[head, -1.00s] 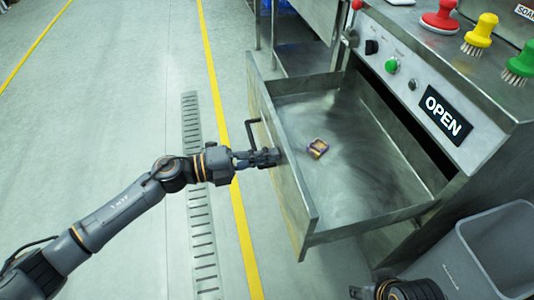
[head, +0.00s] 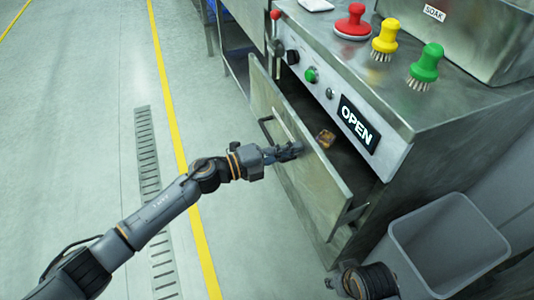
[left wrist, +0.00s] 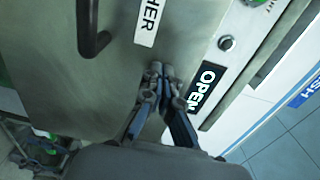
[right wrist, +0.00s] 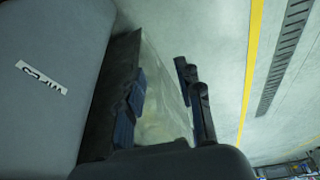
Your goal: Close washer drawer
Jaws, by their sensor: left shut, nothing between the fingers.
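The washer drawer (head: 320,185) is a steel drawer pulled partly out of the machine, with a narrow gap still showing behind its front. Its black handle (head: 272,130) also shows in the left wrist view (left wrist: 92,30). A small brownish packet (head: 326,138) shows inside, over the front's top edge. My left gripper (head: 298,150) is shut and empty, with its fingertips at the drawer front, right of the handle. In the left wrist view the closed fingertips (left wrist: 160,75) are beside a white label. My right gripper (right wrist: 162,95) is open and empty, low beside the machine.
The panel has a lit OPEN sign (head: 358,124), a green button (head: 311,75) and a red-topped lever (head: 276,30). Red, yellow and green brushes (head: 386,38) stand on top. A grey bin (head: 450,245) stands at lower right. The floor at left is clear.

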